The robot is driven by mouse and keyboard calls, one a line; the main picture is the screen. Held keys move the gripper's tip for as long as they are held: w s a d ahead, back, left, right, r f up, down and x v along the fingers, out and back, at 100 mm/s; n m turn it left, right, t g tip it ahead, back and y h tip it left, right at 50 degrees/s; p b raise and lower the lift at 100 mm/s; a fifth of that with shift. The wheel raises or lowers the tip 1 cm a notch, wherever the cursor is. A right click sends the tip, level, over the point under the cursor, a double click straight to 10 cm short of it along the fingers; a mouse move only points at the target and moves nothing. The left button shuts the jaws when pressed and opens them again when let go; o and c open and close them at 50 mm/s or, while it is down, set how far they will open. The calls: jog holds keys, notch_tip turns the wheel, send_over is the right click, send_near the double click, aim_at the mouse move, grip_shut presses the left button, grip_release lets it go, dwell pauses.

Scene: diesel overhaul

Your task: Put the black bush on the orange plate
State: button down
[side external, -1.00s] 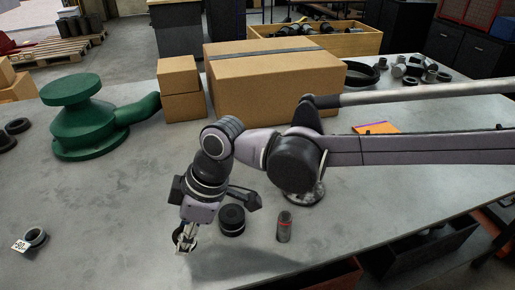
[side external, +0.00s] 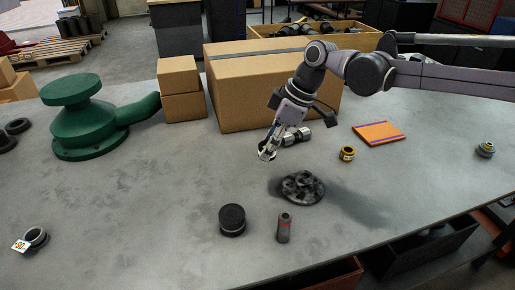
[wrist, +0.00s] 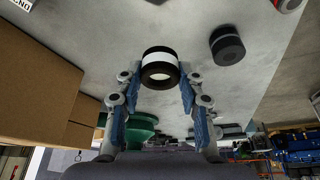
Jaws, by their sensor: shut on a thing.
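The black bush (wrist: 160,50), a black ring with a white band, sits between the two fingertips of my gripper (wrist: 158,75) in the wrist view. My gripper is shut on it. In the side view my gripper (side external: 267,152) hangs over the table, in front of the large cardboard box and left of the orange plate; the bush is hard to make out there. The orange plate (side external: 378,133), with purple edges, lies flat at the right, with nothing seen on it. The plate is not seen in the wrist view.
A dark gear-like part (side external: 302,188), a black cylinder (side external: 232,220) and a grey cylinder with a red band (side external: 284,228) stand nearer. The cardboard box (side external: 270,95) is behind.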

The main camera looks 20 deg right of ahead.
jog(key=w+d+m+t+h, duration=0.15)
jog(key=w+d, duration=0.25)
jog(key=d, duration=1)
jog(key=w+d+m+y, duration=0.1)
jog(key=w+d+m, duration=0.25)
jog(key=d, duration=0.95)
jog(key=s+d+m+h, duration=0.2)
jog(key=s+d+m, duration=0.1)
jog(key=d, duration=2.3)
send_over(377, 130)
jog(key=s, duration=0.1)
jog(key=shift+t, duration=0.35)
jog(key=f, duration=0.6)
jog(key=shift+s+d+f, duration=0.1)
jog(key=shift+s+d, duration=0.1)
jog(key=shift+d, duration=0.1)
jog(key=shift+f, duration=1.95)
jog(key=shift+f, duration=0.15)
jog(key=c, duration=0.8)
grip_release()
